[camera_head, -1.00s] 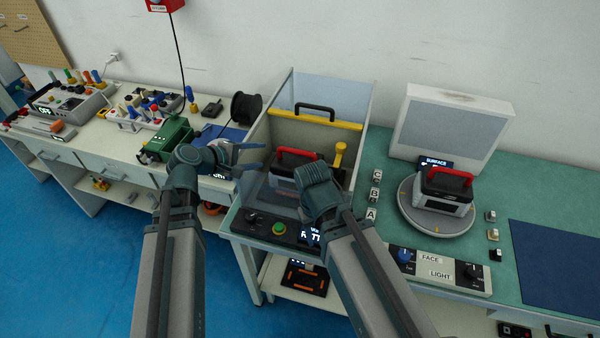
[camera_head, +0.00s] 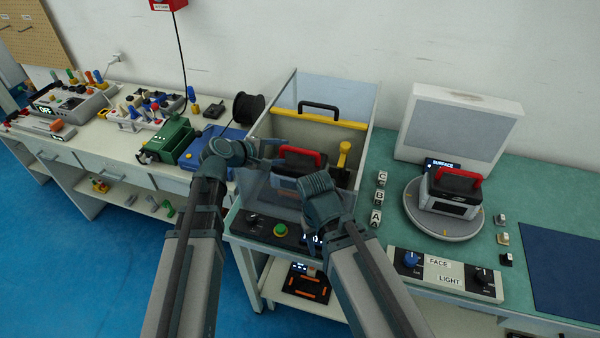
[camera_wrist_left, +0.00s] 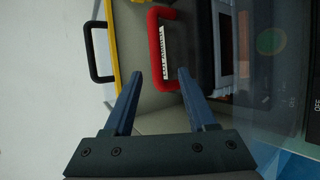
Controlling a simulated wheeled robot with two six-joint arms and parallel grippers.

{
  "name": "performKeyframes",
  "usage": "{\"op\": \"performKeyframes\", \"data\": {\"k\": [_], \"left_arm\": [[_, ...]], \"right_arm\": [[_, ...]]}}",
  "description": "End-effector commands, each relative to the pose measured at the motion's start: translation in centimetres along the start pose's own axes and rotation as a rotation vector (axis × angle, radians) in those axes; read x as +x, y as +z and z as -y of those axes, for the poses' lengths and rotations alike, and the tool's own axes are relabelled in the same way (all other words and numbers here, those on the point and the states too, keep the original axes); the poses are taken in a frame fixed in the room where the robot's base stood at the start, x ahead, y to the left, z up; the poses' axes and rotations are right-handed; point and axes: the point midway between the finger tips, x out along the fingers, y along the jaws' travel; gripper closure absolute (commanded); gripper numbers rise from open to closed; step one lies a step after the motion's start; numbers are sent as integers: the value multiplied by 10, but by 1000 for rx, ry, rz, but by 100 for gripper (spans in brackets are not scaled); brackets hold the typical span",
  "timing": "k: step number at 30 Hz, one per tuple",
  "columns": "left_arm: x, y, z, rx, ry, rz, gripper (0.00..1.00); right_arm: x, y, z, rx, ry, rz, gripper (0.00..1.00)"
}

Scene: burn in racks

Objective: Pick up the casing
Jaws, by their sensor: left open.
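A dark casing with a red handle (camera_head: 302,154) sits inside the clear-walled test bay (camera_head: 278,90). In the left wrist view its red handle (camera_wrist_left: 157,50) with a white label is just beyond the fingertips, and the casing body is to the right. My left gripper (camera_head: 276,151) is open and empty, at the bay's left side, left of the handle; it also shows in the left wrist view (camera_wrist_left: 159,78). A similar casing with a red handle (camera_head: 450,187) stands on the round turntable (camera_head: 423,220). My right gripper (camera_head: 325,195) is in front of the bay; its fingers are hidden.
A yellow bar with a black handle (camera_head: 318,106) crosses the bay's back. A yellow lever (camera_head: 343,153) stands right of the casing. The control panel with a green button (camera_head: 280,230) is in front. Lettered blocks (camera_head: 379,196) stand between bay and turntable.

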Motion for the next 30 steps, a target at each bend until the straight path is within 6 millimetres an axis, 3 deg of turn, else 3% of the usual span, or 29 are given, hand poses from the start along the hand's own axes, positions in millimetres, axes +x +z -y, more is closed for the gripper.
{"op": "performKeyframes", "data": {"k": [11,19,28,30], "left_arm": [[49,3,-3,1,0,2,43],[50,5,-4,0,0,0,43],[50,5,-4,0,0,0,97],[50,5,-4,0,0,0,100]], "right_arm": [[22,-1,2,0,0,0,50],[21,-1,2,0,0,0,50],[21,-1,2,0,0,0,50],[21,-1,2,0,0,0,50]]}}
